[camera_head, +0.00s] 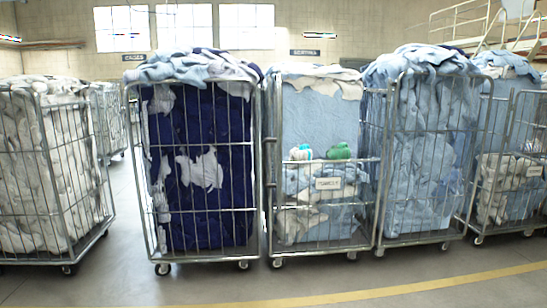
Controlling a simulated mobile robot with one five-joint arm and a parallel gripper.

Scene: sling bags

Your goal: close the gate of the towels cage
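The cage with a small white label (328,183) on its front stands right of the middle in the head view; I cannot read the label surely. This cage (281,235) holds light blue and cream textiles (310,110). Its lower front is barred, and the label hangs there. Its upper front shows no clear bars across the middle, so the textiles show openly. Barred metal (373,125) stands at its right side; I cannot tell whether this is a swung-out gate or a side wall. White-blue and green items (339,151) sit at mid height. My gripper is not in view.
A cage of dark blue textiles (203,130) stands close on the left, and a cage of light blue textiles (425,150) close on the right. Another labelled cage (510,200) is at far right, a pale-filled cage (45,170) at far left. Floor in front is clear, with a yellow line (390,290).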

